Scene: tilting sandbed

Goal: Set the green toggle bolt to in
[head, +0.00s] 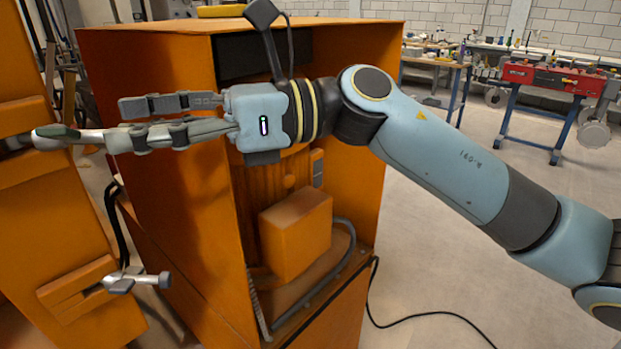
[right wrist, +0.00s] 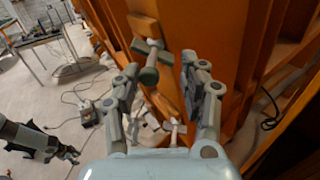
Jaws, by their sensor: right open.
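The toggle bolt with a dull green end (head: 57,132) sits on the orange door panel at the left of the head view. My right gripper (head: 114,125) is open and points left at the bolt. It also shows in the right wrist view (right wrist: 161,68), one finger on each side of the bolt. I cannot tell whether a finger touches it. What looks like my left gripper (right wrist: 70,153) is small at lower left; its jaws are unclear.
A second metal bolt (head: 137,282) sits lower on the door panel. The open orange cabinet (head: 165,200) stands behind my right gripper, with an orange box (head: 296,235) inside. A black cable (head: 430,315) lies on the floor. A red workbench (head: 545,78) stands far right.

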